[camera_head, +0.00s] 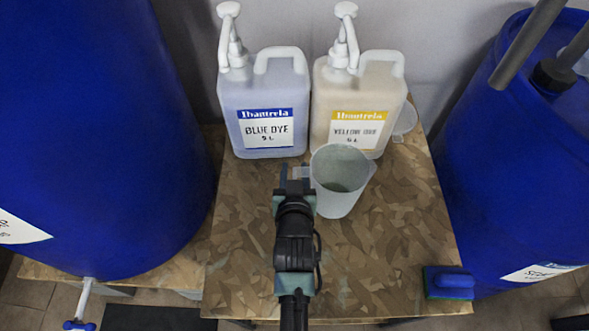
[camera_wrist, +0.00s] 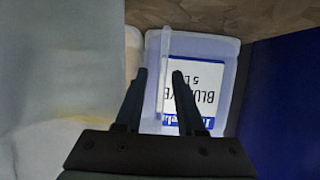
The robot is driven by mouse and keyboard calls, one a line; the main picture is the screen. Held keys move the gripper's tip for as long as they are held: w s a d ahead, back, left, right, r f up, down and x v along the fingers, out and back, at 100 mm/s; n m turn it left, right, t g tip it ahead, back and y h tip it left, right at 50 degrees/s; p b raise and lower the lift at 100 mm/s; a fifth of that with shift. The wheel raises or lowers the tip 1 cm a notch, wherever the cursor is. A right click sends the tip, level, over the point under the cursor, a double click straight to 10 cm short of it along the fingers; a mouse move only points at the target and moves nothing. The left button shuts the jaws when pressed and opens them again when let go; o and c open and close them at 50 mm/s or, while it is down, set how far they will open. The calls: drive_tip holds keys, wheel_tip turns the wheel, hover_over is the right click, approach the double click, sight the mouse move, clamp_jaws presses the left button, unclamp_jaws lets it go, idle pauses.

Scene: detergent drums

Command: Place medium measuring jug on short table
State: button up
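The measuring jug (camera_head: 338,203), translucent grey-white, stands upright on the chipboard table (camera_head: 390,255), in front of the yellow dye bottle. I cannot tell from its size alone whether it is the medium one. My gripper (camera_head: 293,174) is at the jug's left side, by its handle. In the wrist view, my gripper (camera_wrist: 160,82) has its two fingers apart, with a thin pale upright strip (camera_wrist: 165,70), apparently the jug's handle, between them. Small gaps show on both sides of it. A large grey surface at the left there appears to be the jug's body.
A blue dye bottle (camera_head: 263,110) and a yellow dye bottle (camera_head: 358,105) with pump tops stand behind the jug. Another clear vessel (camera_head: 405,121) is partly hidden at the right. Large blue drums flank the table at left (camera_head: 90,120) and right (camera_head: 500,170).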

drive_tip(key=shift+r, duration=0.1)
drive_tip(key=shift+s+r, duration=0.1)
drive_tip(key=shift+s, duration=0.05)
drive_tip(key=p+v, duration=0.2)
drive_tip(key=v, duration=0.9)
drive_tip(key=shift+s+p, duration=0.35)
drive_tip(key=shift+r, duration=0.1)
drive_tip(key=w+r+t, duration=0.2)
drive_tip(key=w+r, duration=0.1)
drive_tip(key=r, duration=0.7)
drive_tip(key=w+r+t, duration=0.2)
drive_tip(key=w+r, duration=0.1)
drive_tip(key=r, duration=0.7)
drive_tip(key=w+r+t, duration=0.3)
drive_tip(key=r, duration=0.7)
drive_tip(key=s+r+t, duration=0.2)
drive_tip(key=s+r, duration=0.1)
drive_tip(key=r, duration=0.7)
drive_tip(key=s+r+t, duration=0.2)
drive_tip(key=s+r, duration=0.2)
drive_tip(key=r, duration=0.5)
drive_tip(key=s+r+t, duration=0.3)
drive_tip(key=s+r, duration=0.1)
drive_tip(key=r, duration=0.6)
drive_tip(key=shift+r, duration=0.3)
